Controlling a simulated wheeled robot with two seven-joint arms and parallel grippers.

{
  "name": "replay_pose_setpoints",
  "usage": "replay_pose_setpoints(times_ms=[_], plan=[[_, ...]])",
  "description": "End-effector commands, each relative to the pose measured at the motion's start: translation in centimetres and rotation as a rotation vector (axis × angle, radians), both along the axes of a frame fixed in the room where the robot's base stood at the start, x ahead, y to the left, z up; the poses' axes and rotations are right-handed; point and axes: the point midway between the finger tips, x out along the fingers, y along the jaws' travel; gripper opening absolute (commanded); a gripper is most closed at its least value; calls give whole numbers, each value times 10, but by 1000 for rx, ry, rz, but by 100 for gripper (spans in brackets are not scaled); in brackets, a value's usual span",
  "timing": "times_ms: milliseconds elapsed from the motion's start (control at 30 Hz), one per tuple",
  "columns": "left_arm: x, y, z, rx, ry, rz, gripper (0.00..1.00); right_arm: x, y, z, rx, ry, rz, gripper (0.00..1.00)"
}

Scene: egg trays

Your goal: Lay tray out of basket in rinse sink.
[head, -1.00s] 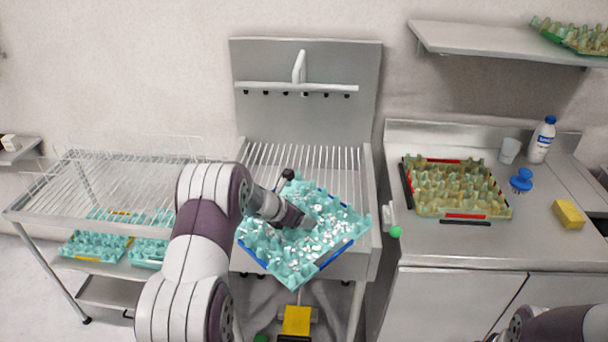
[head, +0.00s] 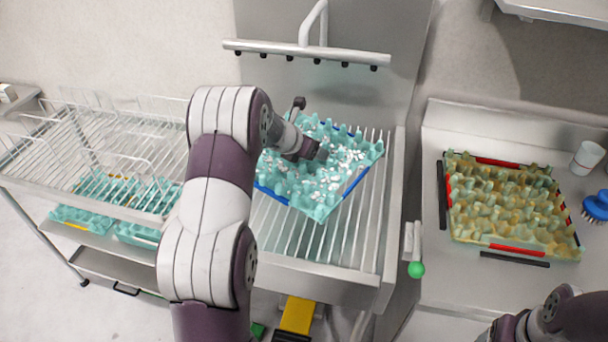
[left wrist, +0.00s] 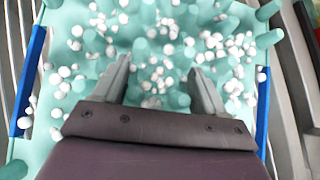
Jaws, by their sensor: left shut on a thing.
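A teal egg tray (head: 322,197) with blue edge strips and many white specks of foam or residue is over the slatted rinse sink (head: 330,240) in the head view. My left gripper (head: 312,150) is shut on this tray near its middle. In the left wrist view the tray (left wrist: 60,95) fills the picture, and the fingers (left wrist: 160,85) reach down among its teal pegs. The tray looks slightly tilted; I cannot tell whether it touches the slats. Only part of my right arm shows at the lower right; its fingertips are out of view.
A spray bar (head: 305,53) runs across the sink's back. A green-knobbed lever (head: 416,269) is at its right side. A soiled tray (head: 505,205) with red strips lies on the right counter (head: 450,290), near a blue brush (head: 597,205). A wire rack (head: 60,140) stands left.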

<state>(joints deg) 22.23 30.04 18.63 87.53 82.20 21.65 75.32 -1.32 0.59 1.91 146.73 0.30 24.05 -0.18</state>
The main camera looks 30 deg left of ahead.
Motion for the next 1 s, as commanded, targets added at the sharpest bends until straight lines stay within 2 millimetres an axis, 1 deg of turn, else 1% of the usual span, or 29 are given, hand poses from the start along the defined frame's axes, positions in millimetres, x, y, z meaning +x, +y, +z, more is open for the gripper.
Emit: replay_pose_setpoints(times_ms=[33,133,167,300,367,667,700,767,800,1000], plan=[[-6,6,-7,-1,0,1,21,0,0,-5,0,-1,0,71],[-14,12,-11,0,-1,0,21,0,0,-7,0,-1,0,71],[-15,12,-15,-1,-1,-1,21,1,0,-8,0,-1,0,71],[-16,12,-43,-2,1,-1,21,1,0,-18,0,-1,0,71],[-15,12,-49,-2,-1,-1,21,0,0,-19,0,-1,0,71],[-15,12,-52,1,-1,-2,21,0,0,-19,0,-1,0,71],[-15,12,-53,-1,0,-2,75,0,0,-20,0,-1,0,71],[-15,12,-52,0,0,-3,95,1,0,-19,0,-1,0,71],[-15,12,-52,-1,0,-2,97,0,0,-19,0,-1,0,71],[-15,12,-52,-1,0,-2,97,0,0,-19,0,-1,0,71]])
